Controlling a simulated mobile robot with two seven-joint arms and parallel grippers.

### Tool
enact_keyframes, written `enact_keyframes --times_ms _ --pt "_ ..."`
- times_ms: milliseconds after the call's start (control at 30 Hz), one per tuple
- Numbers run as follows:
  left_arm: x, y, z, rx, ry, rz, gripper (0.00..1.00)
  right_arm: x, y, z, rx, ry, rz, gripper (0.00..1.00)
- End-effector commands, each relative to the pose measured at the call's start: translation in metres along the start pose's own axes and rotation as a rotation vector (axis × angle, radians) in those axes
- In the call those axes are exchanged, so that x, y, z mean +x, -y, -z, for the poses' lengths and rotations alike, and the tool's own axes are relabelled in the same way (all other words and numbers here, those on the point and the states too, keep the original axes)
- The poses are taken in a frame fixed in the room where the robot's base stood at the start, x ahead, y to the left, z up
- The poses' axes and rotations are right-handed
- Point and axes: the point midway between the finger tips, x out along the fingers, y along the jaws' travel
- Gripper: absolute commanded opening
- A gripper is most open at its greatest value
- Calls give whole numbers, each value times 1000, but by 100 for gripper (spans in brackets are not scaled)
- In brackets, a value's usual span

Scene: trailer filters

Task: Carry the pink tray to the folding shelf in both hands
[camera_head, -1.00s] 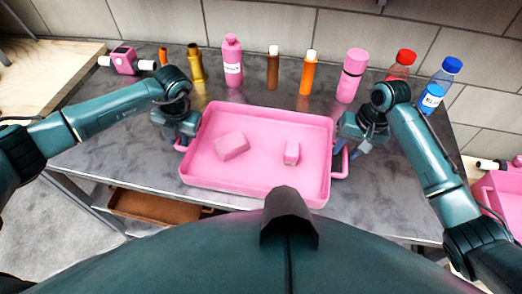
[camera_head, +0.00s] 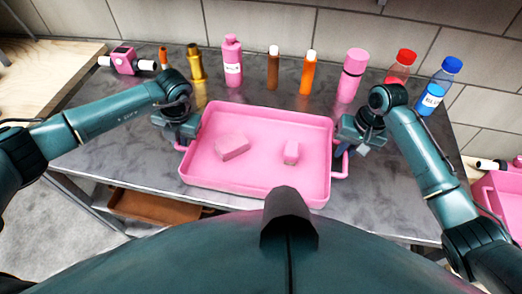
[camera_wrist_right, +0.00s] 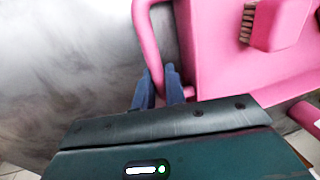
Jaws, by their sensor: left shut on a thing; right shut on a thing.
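The pink tray (camera_head: 255,190) rests on the grey table, with a pink block (camera_head: 231,147) and a small pink brush (camera_head: 291,152) inside. The tray's right handle shows in the right wrist view (camera_wrist_right: 150,40). My left gripper (camera_head: 182,142) is shut on the tray's left handle, its fingertips mostly hidden by the hand. My right gripper (camera_head: 342,149) is shut on the right handle; its blue fingers (camera_wrist_right: 160,90) show at the handle in the wrist view. I cannot make out the folding shelf for certain.
Several bottles, including a pink one (camera_head: 232,62) and a blue-capped one (camera_head: 437,85), stand along the table's back. A pink device (camera_head: 124,61) sits at back left. A wooden surface (camera_head: 50,70) is left, a pink bin (camera_head: 500,200) right. A brown tray (camera_head: 150,206) sits below the table.

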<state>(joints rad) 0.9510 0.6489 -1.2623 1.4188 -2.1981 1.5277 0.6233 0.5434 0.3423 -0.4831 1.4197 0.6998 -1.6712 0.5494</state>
Motion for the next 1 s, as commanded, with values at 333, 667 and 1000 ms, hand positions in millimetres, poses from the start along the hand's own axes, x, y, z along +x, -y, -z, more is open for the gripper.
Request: enact_keyframes --times_ms 333,667,1000 --pt "-1 0 -1 -1 1 0 0 -1 0 1 0 -2 1 0" --pt "-20 -4 -1 -1 2 0 0 -20 4 1 0 -2 1 0" --pt "-50 -10 0 0 1 0 0 -50 10 0 0 -1 1 0"
